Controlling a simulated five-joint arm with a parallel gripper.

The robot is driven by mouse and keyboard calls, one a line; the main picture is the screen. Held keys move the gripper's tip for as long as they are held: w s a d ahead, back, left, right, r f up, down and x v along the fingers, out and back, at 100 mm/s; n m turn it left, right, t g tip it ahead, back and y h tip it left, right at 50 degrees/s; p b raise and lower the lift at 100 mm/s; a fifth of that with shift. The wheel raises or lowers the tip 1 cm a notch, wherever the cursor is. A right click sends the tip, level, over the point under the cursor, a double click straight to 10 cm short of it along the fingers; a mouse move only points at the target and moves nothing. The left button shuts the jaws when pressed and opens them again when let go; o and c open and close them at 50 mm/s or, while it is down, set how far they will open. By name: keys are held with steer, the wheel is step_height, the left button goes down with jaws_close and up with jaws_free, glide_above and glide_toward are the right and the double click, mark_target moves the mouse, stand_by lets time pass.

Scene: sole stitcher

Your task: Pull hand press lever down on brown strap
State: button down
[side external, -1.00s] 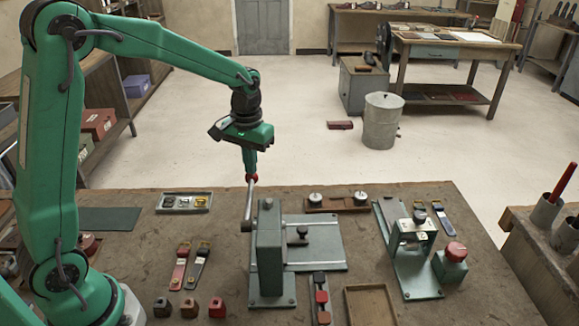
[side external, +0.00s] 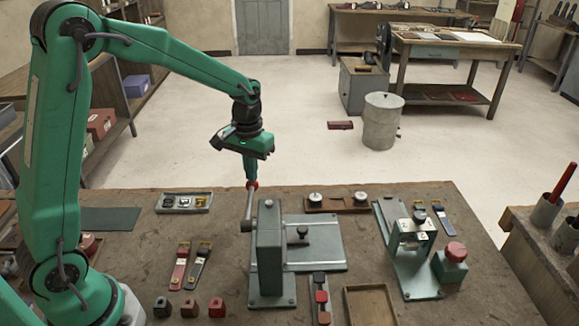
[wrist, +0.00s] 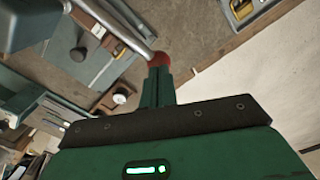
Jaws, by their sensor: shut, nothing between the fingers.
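The green hand press (side external: 268,245) stands upright on the bench, with its lever (side external: 248,206) on its left side. The lever rises steeply to a red knob (side external: 252,186), which also shows in the wrist view (wrist: 160,58). My gripper (side external: 251,181) is shut and empty, its tip touching or just above the knob from above. In the wrist view the shut fingers (wrist: 158,75) end at the knob. A brown strip (wrist: 118,47) lies beside the press's plate in the wrist view; I cannot tell whether it is the brown strap. The press body hides part of its base in the side view.
A red strap (side external: 180,268) and a dark strap (side external: 199,265) lie left of the press. A buckle tray (side external: 183,204) is behind them. A wooden block with two silver knobs (side external: 337,204) and another green device (side external: 412,250) stand to the right.

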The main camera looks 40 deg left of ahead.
mark_target(252, 184)
steer(key=shift+f, duration=0.2)
steer(key=shift+s+d+f, duration=0.1)
steer(key=shift+s+f, duration=0.05)
steer(key=shift+f, duration=0.65)
steer(key=shift+s+d+f, duration=0.1)
steer(key=shift+f, duration=0.8)
stand_by(0.4)
step_height(252, 184, up, 14)
stand_by(2.3)
steer(key=shift+f, duration=0.1)
